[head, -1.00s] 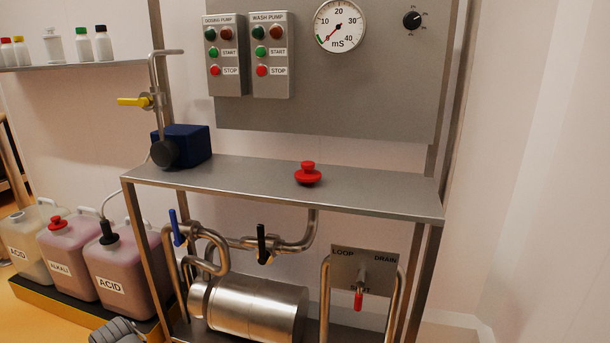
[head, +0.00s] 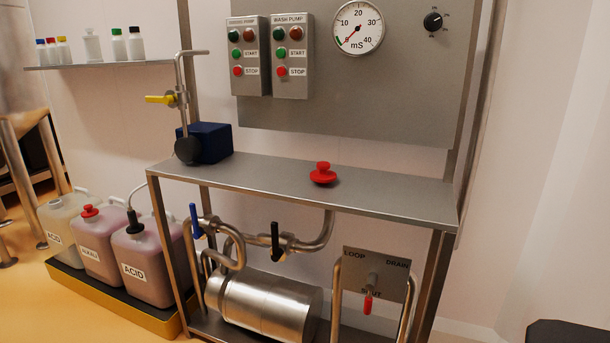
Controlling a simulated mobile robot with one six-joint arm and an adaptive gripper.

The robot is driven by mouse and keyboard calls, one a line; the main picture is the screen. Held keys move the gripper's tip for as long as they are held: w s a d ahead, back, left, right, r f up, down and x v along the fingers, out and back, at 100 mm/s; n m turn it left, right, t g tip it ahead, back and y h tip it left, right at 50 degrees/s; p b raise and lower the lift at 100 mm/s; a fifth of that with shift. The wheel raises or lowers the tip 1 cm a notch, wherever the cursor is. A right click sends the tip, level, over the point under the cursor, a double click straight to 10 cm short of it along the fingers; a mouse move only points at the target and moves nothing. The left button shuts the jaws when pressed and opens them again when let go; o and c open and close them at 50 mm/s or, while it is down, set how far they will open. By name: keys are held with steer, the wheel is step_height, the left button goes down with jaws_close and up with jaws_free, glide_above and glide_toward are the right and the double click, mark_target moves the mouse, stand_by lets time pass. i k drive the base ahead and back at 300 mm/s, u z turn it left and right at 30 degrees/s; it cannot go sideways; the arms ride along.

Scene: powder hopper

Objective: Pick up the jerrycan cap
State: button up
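A red cap (head: 323,174) with a round knob on top lies on the steel shelf (head: 400,196), right of its middle. It stands alone, with bare metal around it. Another red cap (head: 90,211) sits on the neck of the middle jerrycan (head: 97,246), marked ALKALI. My gripper is not in view, so nothing shows near either cap.
A blue box pump (head: 208,143) stands at the shelf's left end. Jerrycans marked ACID (head: 150,262) stand either side of the middle one in a yellow-edged tray (head: 120,312). Pipes and a steel cylinder (head: 265,305) are below the shelf. A dark shape (head: 568,334) edges in at bottom right.

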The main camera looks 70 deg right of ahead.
mark_target(322, 177)
steer(key=u, duration=0.5)
steer(key=i, duration=0.95)
steer(key=z, duration=2.95)
